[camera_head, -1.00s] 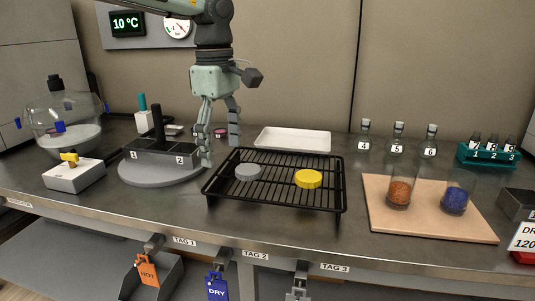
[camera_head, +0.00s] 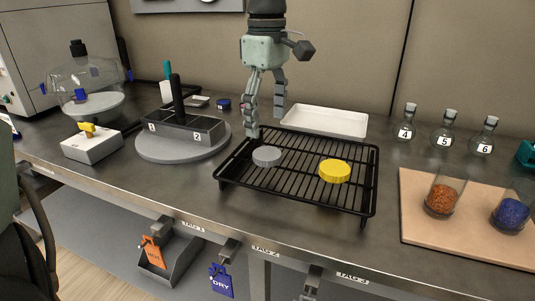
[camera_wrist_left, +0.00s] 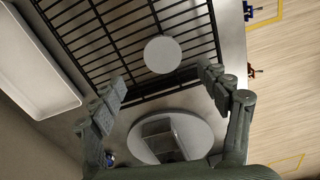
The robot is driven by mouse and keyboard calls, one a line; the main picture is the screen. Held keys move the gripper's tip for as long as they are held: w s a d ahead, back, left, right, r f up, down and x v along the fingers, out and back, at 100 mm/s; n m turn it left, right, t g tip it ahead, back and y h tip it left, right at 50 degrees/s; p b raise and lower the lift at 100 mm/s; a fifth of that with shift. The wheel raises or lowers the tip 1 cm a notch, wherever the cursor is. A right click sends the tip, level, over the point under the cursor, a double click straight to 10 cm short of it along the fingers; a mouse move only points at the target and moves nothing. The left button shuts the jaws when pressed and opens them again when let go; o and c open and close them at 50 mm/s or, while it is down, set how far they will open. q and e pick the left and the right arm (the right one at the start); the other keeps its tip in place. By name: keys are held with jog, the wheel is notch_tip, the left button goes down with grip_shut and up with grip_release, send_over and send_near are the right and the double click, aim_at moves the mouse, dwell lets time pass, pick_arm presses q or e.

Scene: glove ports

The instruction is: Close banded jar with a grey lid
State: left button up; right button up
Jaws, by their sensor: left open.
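The grey lid (camera_head: 266,156) lies flat on the left part of the black wire rack (camera_head: 369,186). It also shows in the left wrist view (camera_wrist_left: 162,54). A yellow lid (camera_head: 334,171) lies to its right on the rack. My left gripper (camera_head: 267,125) is open and empty, pointing down behind the grey lid. In the left wrist view its fingers (camera_wrist_left: 160,86) are spread, with the lid beyond the tips. Two open glass jars stand on the tan board, one with orange grains (camera_head: 441,200) and one with blue grains (camera_head: 511,214). I cannot make out a band on either.
A white tray (camera_head: 324,121) lies behind the rack. A grey turntable (camera_head: 150,152) with a black two-part box stands at left. Stoppered flasks (camera_head: 445,135) stand behind the tan board (camera_head: 430,238). Bare bench lies between rack and board.

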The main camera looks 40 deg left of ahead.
aim_at(267, 153)
pick_arm(q)
jog(key=shift+f, duration=0.6)
pick_arm(e)
jog(key=shift+w, duration=0.1)
pick_arm(q)
jog(key=shift+f, duration=0.15)
jog(key=f, duration=0.4)
jog(key=shift+s+d+f+p, duration=0.15)
jog(key=shift+s+f+p, duration=0.1)
jog(key=shift+p, duration=0.1)
jog(key=shift+f, duration=0.15)
pick_arm(e)
jog(key=shift+w+f, duration=0.15)
jog(key=shift+f, duration=0.5)
pick_arm(q)
jog(key=c, duration=0.9)
pick_arm(e)
jog(key=shift+s, duration=0.25)
